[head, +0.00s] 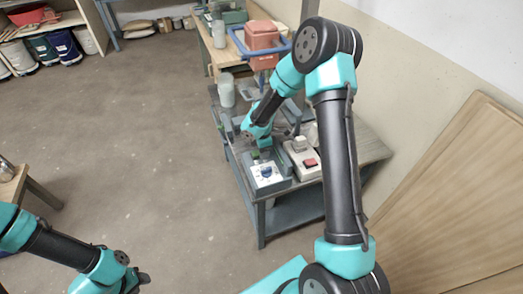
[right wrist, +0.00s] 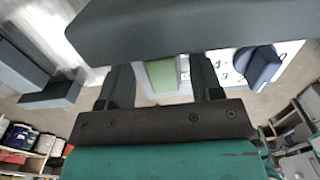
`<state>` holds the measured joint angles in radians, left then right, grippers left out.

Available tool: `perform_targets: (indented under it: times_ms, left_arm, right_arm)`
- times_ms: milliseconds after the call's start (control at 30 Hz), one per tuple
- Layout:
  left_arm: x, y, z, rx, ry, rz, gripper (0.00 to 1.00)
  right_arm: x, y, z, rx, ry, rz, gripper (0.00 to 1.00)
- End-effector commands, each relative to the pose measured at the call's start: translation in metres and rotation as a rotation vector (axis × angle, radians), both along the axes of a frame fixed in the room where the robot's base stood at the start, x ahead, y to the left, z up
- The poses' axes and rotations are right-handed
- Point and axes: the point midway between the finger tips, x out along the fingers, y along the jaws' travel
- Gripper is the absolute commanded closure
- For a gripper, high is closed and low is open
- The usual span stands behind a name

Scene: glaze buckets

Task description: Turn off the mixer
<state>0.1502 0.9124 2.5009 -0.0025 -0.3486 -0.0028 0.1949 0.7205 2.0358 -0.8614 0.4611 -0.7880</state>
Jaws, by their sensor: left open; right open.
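A grey machine with a white dial panel (head: 262,181) and a blue knob (head: 266,171), apparently the mixer, stands at the near end of the grey workbench. My right gripper (head: 262,150) is over its back part, pointing down. In the right wrist view the open fingers (right wrist: 163,85) stand either side of a green block (right wrist: 161,76), apparently a switch; contact cannot be told. The blue knob (right wrist: 258,66) is right of the fingers, and a dark grey bar (right wrist: 180,28) crosses in front of their tips. My left gripper (head: 138,281) is open and empty over the floor.
A white box with a red button (head: 310,162) stands right of the dial panel. A clear container (head: 226,90) is further back on the workbench, and a reddish bucket (head: 262,37) stands beyond. Wooden boards (head: 450,190) lean at right.

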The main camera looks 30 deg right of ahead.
Motion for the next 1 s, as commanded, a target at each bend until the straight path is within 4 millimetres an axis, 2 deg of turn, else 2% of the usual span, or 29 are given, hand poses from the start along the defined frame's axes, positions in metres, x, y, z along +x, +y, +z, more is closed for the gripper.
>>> perform_targets:
  times_ms: [100,367,867,1000]
  left_arm:
    - [0.0000,0.0000,0.0000,0.000,0.000,0.000,0.60]
    - [0.0000,0.0000,0.0000,0.000,0.000,0.000,0.60]
    - [0.0000,0.0000,0.0000,0.000,0.000,0.000,0.60]
    - [0.0000,0.0000,0.0000,0.000,0.000,0.000,0.60]
  right_arm:
    - [-0.0002,0.0001,-0.0057,0.000,0.000,0.000,0.40]
    - [0.0001,0.0003,-0.0062,0.000,0.000,0.000,0.40]
    - [0.0000,0.0002,-0.0060,0.000,0.000,0.000,0.87]
    - [0.0001,0.0004,-0.0059,-0.003,0.001,0.001,0.90]
